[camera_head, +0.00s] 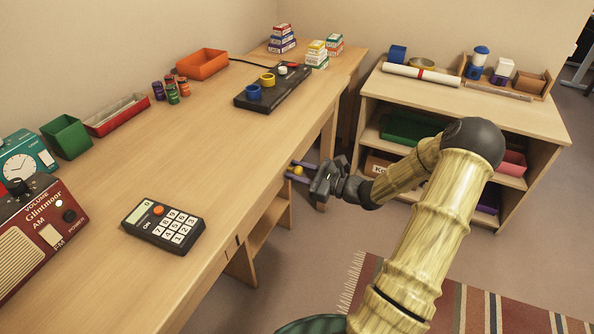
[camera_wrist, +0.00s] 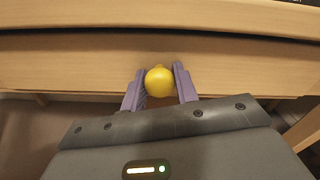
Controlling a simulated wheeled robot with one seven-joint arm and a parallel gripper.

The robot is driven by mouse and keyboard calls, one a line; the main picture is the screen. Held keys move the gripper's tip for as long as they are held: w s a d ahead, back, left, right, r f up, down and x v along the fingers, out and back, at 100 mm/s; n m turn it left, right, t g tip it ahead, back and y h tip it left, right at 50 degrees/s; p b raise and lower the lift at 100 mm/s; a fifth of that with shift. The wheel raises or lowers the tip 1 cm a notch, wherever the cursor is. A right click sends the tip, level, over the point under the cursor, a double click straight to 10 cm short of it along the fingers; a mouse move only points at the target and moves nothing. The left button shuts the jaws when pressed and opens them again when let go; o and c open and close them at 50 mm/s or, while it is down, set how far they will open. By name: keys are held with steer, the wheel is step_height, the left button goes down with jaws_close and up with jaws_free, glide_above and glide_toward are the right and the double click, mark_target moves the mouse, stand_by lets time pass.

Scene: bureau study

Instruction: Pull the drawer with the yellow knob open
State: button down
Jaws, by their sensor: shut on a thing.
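The yellow knob (camera_wrist: 159,81) sits on the wooden drawer front (camera_wrist: 70,65) in the wrist view. My gripper (camera_wrist: 159,84) has its two purple fingers on either side of the knob and is shut on it. In the head view my gripper (camera_head: 302,172) reaches the right side of the desk, below the desktop edge, with the yellow knob (camera_head: 298,170) just showing between the fingers. The drawer front is hidden under the desktop there. A dark gap runs above the drawer front in the wrist view; I cannot tell how far the drawer stands out.
The desk (camera_head: 228,150) holds a calculator (camera_head: 163,225), a red radio (camera_head: 38,235), a black panel (camera_head: 273,88) and an orange tray (camera_head: 202,64). A low shelf unit (camera_head: 470,98) stands to the right. A striped rug (camera_head: 480,305) lies on the floor; floor between desk and shelf is open.

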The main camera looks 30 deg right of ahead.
steer(key=p+v, duration=0.9)
steer(key=v, duration=1.2)
steer(key=shift+s+d, duration=0.1)
steer(key=shift+s, duration=0.05)
steer(key=c, duration=1.1)
jaws_free()
steer(key=shift+o, duration=0.2)
steer(key=shift+d, duration=0.1)
steer(key=p+v, duration=0.1)
steer(key=v, duration=1.6)
steer(key=shift+p, duration=0.3)
steer(key=shift+s+d, duration=0.1)
steer(key=shift+f, duration=0.1)
